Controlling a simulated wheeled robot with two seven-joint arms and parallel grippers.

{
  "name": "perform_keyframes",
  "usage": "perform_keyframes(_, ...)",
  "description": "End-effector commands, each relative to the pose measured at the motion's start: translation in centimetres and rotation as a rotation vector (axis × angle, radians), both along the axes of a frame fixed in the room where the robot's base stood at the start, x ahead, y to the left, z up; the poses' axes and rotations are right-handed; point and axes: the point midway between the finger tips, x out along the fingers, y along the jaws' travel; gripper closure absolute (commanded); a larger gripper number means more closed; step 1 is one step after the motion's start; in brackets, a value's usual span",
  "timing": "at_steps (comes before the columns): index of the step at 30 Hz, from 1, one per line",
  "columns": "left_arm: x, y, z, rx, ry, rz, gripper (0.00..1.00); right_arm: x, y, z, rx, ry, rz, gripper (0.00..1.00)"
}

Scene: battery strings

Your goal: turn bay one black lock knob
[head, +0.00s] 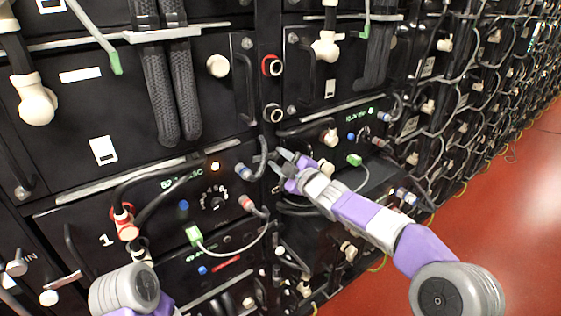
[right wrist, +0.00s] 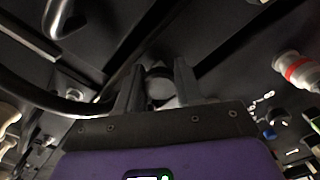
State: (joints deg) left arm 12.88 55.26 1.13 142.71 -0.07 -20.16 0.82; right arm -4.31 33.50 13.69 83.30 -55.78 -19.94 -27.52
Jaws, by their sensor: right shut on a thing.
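Bay one (head: 82,215) is the black front panel marked "1" at the left in the head view, with a green readout and a lit lamp. My right gripper (head: 283,165) is at the panel's right side, by the upright post between the modules. In the right wrist view my right gripper (right wrist: 158,88) has its two grey fingers either side of a dark round knob (right wrist: 159,86), shut on it. In the head view the gripper hides this knob. My left gripper is out of view; only part of my left arm shows at the bottom left.
A red-collared plug (head: 125,222) and black cables sit at bay one's left. A grey plug (head: 245,172) with a cable is just left of my right gripper. Cables and handles crowd the rack front. Open red floor (head: 490,225) lies at the right.

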Motion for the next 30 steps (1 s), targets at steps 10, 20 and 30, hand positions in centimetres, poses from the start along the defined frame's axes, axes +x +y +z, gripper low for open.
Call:
perform_keyframes(10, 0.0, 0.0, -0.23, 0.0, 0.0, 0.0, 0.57, 0.0, -0.02, 0.01, -0.029, -0.022, -0.001, 0.94)
perform_keyframes(20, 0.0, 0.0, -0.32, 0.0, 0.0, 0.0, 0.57, 0.01, -0.03, 0.0, -0.043, -0.031, 0.0, 0.94)
perform_keyframes(30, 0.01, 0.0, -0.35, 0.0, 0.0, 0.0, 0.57, 0.0, -0.02, 0.01, -0.048, -0.035, 0.0, 0.94)
